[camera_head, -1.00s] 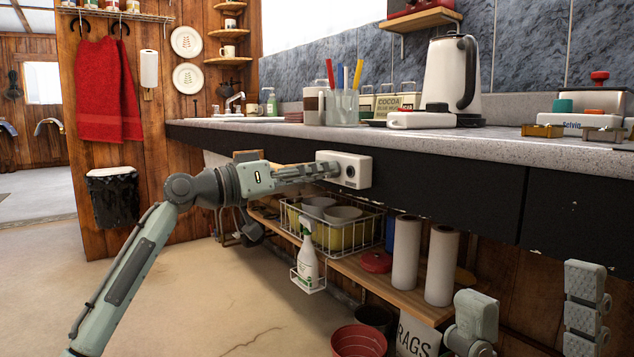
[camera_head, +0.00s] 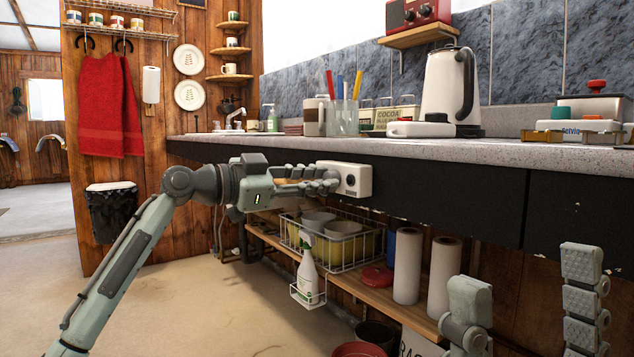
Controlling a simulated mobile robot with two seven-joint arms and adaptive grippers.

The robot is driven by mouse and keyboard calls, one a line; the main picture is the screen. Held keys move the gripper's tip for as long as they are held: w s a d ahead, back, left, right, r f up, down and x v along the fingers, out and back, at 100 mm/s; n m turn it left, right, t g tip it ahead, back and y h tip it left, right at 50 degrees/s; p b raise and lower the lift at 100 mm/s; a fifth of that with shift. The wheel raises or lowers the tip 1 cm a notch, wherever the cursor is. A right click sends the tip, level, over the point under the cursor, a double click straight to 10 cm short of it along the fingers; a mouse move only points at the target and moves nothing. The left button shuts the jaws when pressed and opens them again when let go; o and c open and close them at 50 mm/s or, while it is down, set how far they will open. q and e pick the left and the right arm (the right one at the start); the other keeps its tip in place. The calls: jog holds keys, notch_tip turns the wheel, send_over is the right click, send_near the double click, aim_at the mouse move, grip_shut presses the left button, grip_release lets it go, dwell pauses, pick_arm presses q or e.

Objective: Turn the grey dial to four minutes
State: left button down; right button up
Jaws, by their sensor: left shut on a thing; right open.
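A white box (camera_head: 355,180) with a dark round spot on its front is fixed to the dark front of the counter, just under the worktop. My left gripper (camera_head: 332,180) reaches in from the left and is shut at the box's left end. The grey dial cannot be made out; the fingers cover that end of the box, and its setting cannot be read. My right gripper (camera_head: 525,272) is low at the right, open and empty, its two fingers wide apart, well away from the box.
The worktop (camera_head: 400,148) above carries a pen jar (camera_head: 343,117), a white kettle (camera_head: 450,88) and scales. Below the box are a wire basket (camera_head: 335,245) of bowls, a spray bottle (camera_head: 307,272) and paper rolls (camera_head: 408,265) on a shelf. The floor at left is clear.

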pick_arm(q)
jog(key=shift+m, duration=0.7)
jog(key=c, duration=1.2)
grip_release()
jog(key=v, duration=1.2)
